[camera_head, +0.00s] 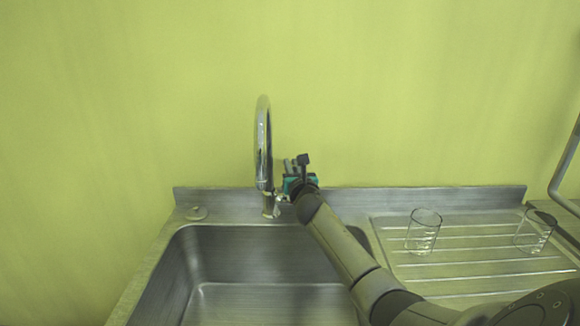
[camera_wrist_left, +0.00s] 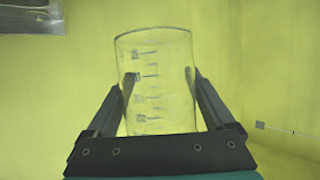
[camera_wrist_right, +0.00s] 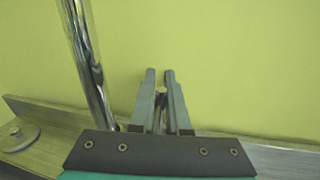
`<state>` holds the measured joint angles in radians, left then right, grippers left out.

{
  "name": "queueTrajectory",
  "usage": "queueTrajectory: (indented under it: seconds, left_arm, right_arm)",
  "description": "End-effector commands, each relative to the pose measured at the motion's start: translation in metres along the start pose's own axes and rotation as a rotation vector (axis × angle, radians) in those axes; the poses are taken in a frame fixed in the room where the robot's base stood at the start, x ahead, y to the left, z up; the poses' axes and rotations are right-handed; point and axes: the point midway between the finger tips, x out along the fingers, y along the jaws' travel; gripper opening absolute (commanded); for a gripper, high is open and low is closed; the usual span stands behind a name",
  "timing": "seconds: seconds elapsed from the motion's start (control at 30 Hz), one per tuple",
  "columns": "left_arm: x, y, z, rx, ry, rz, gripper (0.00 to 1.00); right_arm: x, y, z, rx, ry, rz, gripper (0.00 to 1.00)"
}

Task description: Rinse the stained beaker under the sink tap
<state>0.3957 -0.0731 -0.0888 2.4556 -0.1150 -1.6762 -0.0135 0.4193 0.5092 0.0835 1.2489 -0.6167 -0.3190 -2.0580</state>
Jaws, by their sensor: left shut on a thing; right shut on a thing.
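The chrome tap (camera_head: 263,140) rises behind the sink (camera_head: 195,262), its tall arched spout seen nearly edge-on. My right gripper (camera_head: 288,168) is beside the tap's base on its right. In the right wrist view its fingers (camera_wrist_right: 160,90) are close together on a small metal part that looks like the tap handle (camera_wrist_right: 160,112); the tap column (camera_wrist_right: 88,60) stands to their left. My left gripper (camera_wrist_left: 162,85) is shut around a clear glass beaker (camera_wrist_left: 158,75) with printed marks, upright in the left wrist view. No clear stain shows. The left gripper is outside the head view. No water stream is visible.
Two clear glass beakers (camera_head: 423,232) (camera_head: 534,231) stand on the ribbed drainboard (camera_head: 465,268) right of the basin. A grey metal bar (camera_head: 562,180) is at the right edge. A round fitting (camera_head: 197,213) sits at the sink's back left. The basin looks empty.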

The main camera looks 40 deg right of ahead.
Motion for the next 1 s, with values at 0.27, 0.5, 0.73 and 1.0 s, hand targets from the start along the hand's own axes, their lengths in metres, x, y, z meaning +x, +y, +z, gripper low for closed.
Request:
queueTrajectory:
  seconds: [0.27, 0.5, 0.73, 1.0]
  left_arm:
    - [0.012, 0.0, 0.029, 0.0, 0.001, 0.0, 0.29]
    - [0.017, 0.001, 0.041, 0.0, 0.001, 0.0, 0.29]
    - [0.017, 0.001, 0.04, 0.0, 0.001, 0.0, 0.29]
    - [0.017, 0.001, 0.04, 0.0, 0.001, 0.0, 0.29]
  right_arm:
    - [-0.007, 0.001, -0.004, -0.016, -0.074, 0.006, 0.0]
    - [-0.011, 0.002, 0.0, -0.025, -0.121, 0.008, 0.0]
    - [-0.012, 0.002, 0.002, -0.025, -0.125, 0.008, 0.0]
    - [-0.012, 0.002, 0.002, -0.025, -0.124, 0.008, 0.31]
